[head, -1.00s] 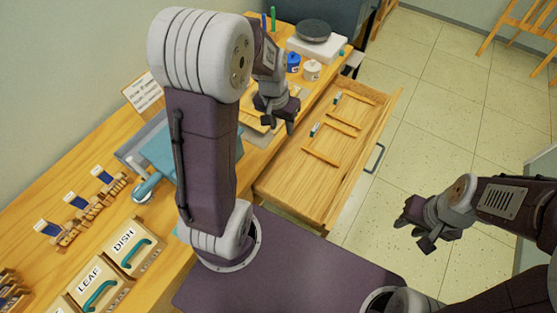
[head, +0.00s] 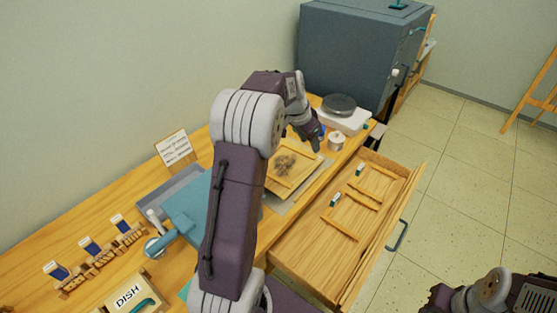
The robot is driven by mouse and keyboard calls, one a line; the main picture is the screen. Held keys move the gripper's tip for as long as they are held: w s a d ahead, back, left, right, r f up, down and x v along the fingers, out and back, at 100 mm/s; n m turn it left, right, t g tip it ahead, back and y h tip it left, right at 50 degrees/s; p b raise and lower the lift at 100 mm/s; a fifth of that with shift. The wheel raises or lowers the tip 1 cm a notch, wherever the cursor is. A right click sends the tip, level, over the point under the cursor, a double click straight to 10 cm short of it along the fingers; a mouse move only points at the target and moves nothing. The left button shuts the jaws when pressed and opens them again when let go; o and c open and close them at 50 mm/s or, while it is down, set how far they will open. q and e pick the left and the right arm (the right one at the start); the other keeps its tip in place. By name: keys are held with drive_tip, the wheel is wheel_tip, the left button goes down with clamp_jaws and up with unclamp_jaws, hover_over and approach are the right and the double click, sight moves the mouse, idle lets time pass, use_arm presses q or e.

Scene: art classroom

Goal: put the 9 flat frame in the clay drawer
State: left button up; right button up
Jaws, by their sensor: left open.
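A flat, square wooden frame (head: 273,184) with a brown smudge in its middle lies on the worktop, on a greyish board or sheet. I cannot read a 9 on it. My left gripper (head: 313,140) is open just beyond the frame's far right part, near the white pot; I cannot tell whether it touches the frame. The long wooden drawer (head: 300,255) is pulled out to the right of the worktop. It holds thin wooden strips and two small labelled pieces; no clay label is readable. My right gripper (head: 437,299) is partly cut off at the bottom right; its jaws are unclear.
A scale (head: 342,116) with a dark round plate and a white pot (head: 336,141) stand beyond the frame. A large grey cabinet (head: 350,50) is behind. A blue-topped tray (head: 190,200) and a DISH box (head: 130,295) are at left.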

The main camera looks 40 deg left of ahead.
use_arm(q)
drive_tip(key=s+a+f+n+y, duration=0.1)
drive_tip(key=a+f+n, duration=0.15)
drive_tip(key=a, duration=0.65)
drive_tip(key=s+a+f+n, duration=0.1)
drive_tip(key=a+f, duration=0.3)
drive_tip(key=a, duration=0.4)
drive_tip(key=x, duration=0.8)
drive_tip(key=shift+w+a+f+p, duration=0.2)
drive_tip(key=shift+w+p, duration=0.1)
drive_tip(key=shift+w, duration=0.25)
drive_tip(key=shift+s+r, duration=0.1)
clamp_jaws()
